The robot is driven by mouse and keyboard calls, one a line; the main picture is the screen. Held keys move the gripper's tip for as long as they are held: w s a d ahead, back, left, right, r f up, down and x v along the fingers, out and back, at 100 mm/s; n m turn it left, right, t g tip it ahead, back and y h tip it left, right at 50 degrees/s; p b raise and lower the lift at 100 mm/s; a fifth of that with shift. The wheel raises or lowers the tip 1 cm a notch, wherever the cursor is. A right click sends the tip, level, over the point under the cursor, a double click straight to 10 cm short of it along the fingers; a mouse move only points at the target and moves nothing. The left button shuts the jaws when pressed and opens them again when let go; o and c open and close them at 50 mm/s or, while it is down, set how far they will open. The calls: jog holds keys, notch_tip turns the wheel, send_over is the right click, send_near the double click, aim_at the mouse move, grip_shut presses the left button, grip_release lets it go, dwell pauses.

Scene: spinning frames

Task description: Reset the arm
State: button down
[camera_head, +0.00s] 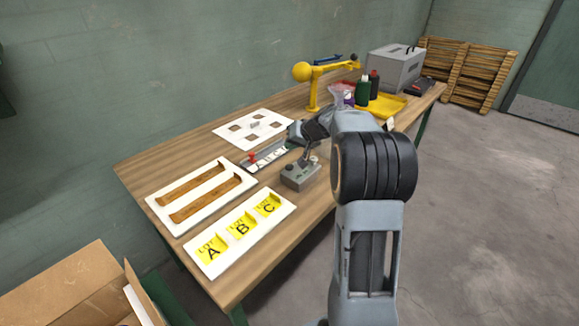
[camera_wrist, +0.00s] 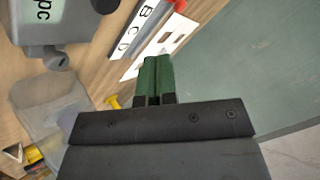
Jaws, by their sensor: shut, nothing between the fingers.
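My gripper shows in the wrist view as two green fingers (camera_wrist: 152,80) pressed together with nothing between them. In the head view my grey and black arm rises from the bottom and bends over the table's right edge. Its dark end (camera_head: 297,132) reaches out above the wooden table (camera_head: 150,167), over the area between the white board with square cutouts (camera_head: 254,129) and the small grey box with a lever (camera_head: 300,173). The fingers themselves are hard to make out there.
A lettered strip with a red knob (camera_head: 252,157) lies close by. Nearer are a white tray with two brown slots (camera_head: 194,192) and a board with yellow A, B, C pockets (camera_head: 241,227). A yellow stand (camera_head: 313,92), bottles (camera_head: 362,91) and a grey case (camera_head: 394,66) stand farther back.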

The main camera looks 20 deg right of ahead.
dwell(0.3)
jog(key=shift+s+f+m, duration=0.1)
jog(key=shift+f+m, duration=0.1)
jog(key=shift+m, duration=0.1)
jog(key=s+f, duration=0.1)
jog(key=s+f+g, duration=0.1)
jog(key=s, duration=0.1)
jog(key=s+f+m+g, duration=0.1)
jog(key=f, duration=0.1)
jog(key=shift+s+a, duration=0.25)
jog(key=shift+a, duration=0.05)
jog(key=s+a+r+n+g+h+p, duration=0.1)
jog(key=s+a+r+p, duration=0.3)
jog(key=s, duration=0.8)
jog(key=s+a+r+n+g+h+p, duration=0.1)
jog(key=s+a+r+n+h+p, duration=0.2)
jog(key=s+a+r, duration=0.4)
jog(key=s+a+p, duration=0.1)
jog(key=s, duration=0.5)
jog(key=shift+s+a+n+h+p, duration=0.2)
jog(key=shift+a+n+h+p, duration=0.1)
jog(key=shift+n, duration=0.1)
